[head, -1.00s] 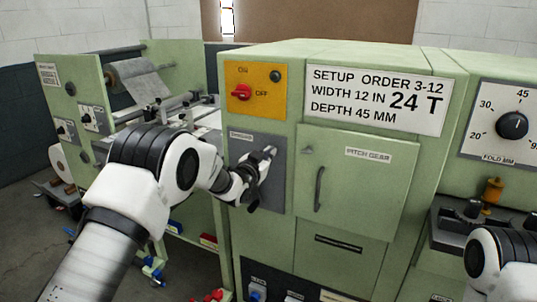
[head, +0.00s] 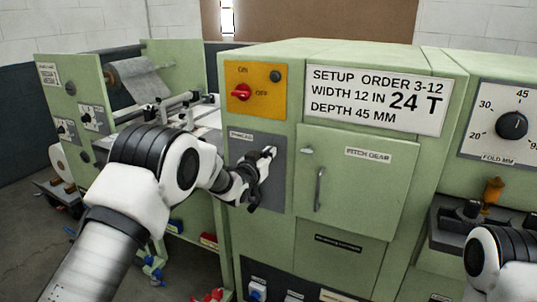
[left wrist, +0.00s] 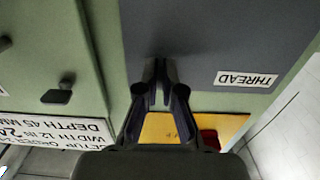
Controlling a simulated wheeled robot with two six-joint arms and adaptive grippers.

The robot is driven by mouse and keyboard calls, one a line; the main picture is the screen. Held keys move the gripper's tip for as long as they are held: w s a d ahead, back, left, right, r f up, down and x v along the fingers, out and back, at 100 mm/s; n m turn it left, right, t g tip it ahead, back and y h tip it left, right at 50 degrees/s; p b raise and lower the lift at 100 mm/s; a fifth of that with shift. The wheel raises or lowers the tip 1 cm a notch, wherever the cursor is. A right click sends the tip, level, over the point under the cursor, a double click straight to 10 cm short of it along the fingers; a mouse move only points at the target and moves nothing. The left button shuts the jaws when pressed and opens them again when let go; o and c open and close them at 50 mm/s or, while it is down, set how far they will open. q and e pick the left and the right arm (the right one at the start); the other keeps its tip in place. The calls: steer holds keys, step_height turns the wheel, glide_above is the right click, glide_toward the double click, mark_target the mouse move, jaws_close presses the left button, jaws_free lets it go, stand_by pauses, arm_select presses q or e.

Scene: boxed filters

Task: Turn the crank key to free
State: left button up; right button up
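My left gripper (head: 264,166) is in front of the dark grey panel (head: 275,200) on the green machine. In the left wrist view its two dark fingers (left wrist: 161,88) are nearly together, pointing at the panel, with a thin grey piece between them. That piece looks like the crank key, mostly hidden by the fingers. A white label reading THREAD (left wrist: 246,79) is on the panel, upside down in the wrist view. No label reading free can be made out. My right arm shows at the lower right; its gripper is out of view.
Above the panel is a yellow plate (head: 268,78) with a red ON/OFF knob (head: 241,92). To the right are the pitch gear door (head: 385,190) with its handle (head: 319,188) and the setup sign (head: 375,97). A fold dial (head: 512,125) is at far right.

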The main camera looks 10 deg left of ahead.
arm_select(q)
steer(key=shift+o, duration=1.1)
steer(key=shift+r, duration=0.15)
steer(key=shift+w, duration=0.1)
steer(key=v, duration=1.2)
steer(key=shift+d+f, duration=0.1)
steer(key=shift+f, duration=0.15)
